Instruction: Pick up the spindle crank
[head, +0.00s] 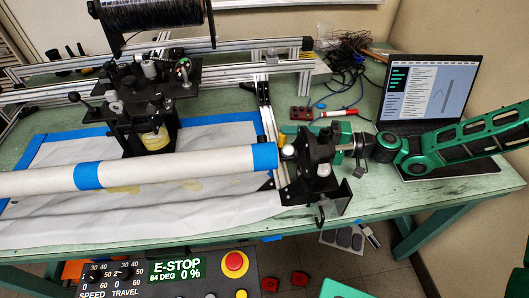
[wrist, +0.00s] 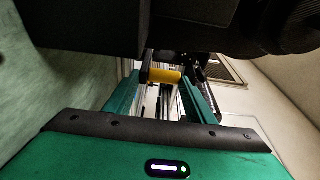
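My gripper (head: 343,143) reaches in from the right, beside the black spindle block (head: 318,150) at the right end of the white tube (head: 135,173). In the wrist view my two green fingers (wrist: 163,92) stand apart. A yellow cylinder (wrist: 165,76), which looks like the crank's grip, shows between and beyond their tips. I cannot tell whether the fingers touch it. In the head view the crank is largely hidden by my gripper and the block, and I cannot pick out its whole shape.
A laptop (head: 432,88) stands open behind my arm. A red marker (head: 338,113) and tangled cables (head: 350,60) lie behind the gripper. A metal bracket (head: 322,208) juts past the table's front edge. A control panel with an E-stop (head: 234,262) is in front.

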